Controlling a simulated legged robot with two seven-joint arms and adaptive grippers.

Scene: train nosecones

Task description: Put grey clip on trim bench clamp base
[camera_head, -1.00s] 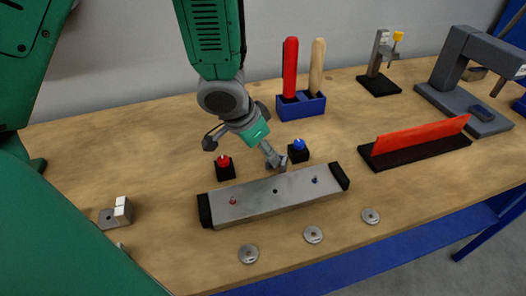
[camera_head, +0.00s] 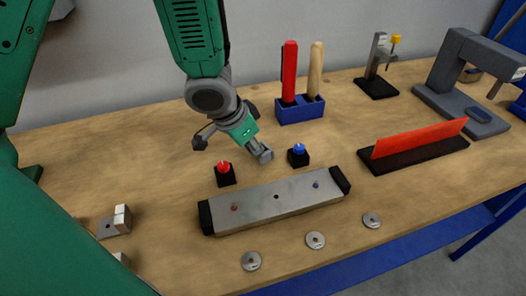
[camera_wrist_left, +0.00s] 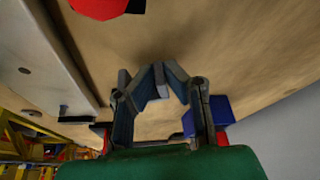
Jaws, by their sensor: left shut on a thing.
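My left gripper (camera_head: 257,150) is raised over the middle of the bench, behind the long grey bar. It is shut on a small grey piece (camera_wrist_left: 161,82), seemingly the grey clip, between the fingertips; the fingers hide much of it. The long grey bar (camera_head: 255,202) with black end blocks, likely the clamp base, lies in front of the gripper, clear of it. The bar has a red mark and a blue mark on its top, with a dark hole between them. My right gripper is not in view.
A red button (camera_head: 224,170) and a blue button (camera_head: 298,153) stand behind the bar. Several washers (camera_head: 315,240) lie in front. A blue holder (camera_head: 300,109), a red strip on a black base (camera_head: 420,155) and a grey press (camera_head: 465,90) stand to the right. Bench left of the red button is mostly clear.

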